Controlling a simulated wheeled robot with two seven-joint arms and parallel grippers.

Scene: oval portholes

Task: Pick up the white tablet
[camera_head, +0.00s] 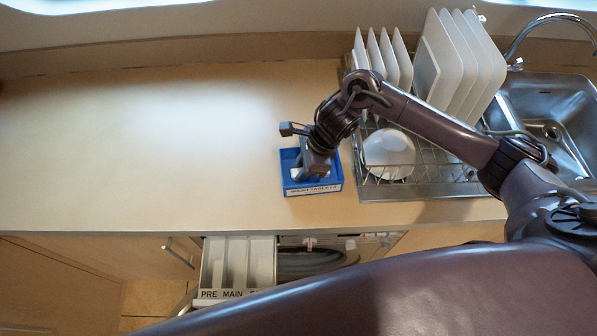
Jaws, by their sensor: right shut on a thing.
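A small blue box (313,190) stands on the counter, with a label on its front that seems to read WASH TABLETS. My right gripper (311,172) reaches down into this box from above and is shut on a white tablet. The fingers and wrist hide most of the inside of the box. A little white (296,173) shows beside the fingers, low in the box. I cannot tell whether the tablet is clear of the box floor. My left gripper is not in view.
A dish rack (430,180) with upright white plates (455,65) and a white bowl (388,152) stands right of the box, beside a steel sink (550,110). Below the counter, a dispenser drawer (238,262) marked PRE and MAIN is open. The counter (130,140) on the left is clear.

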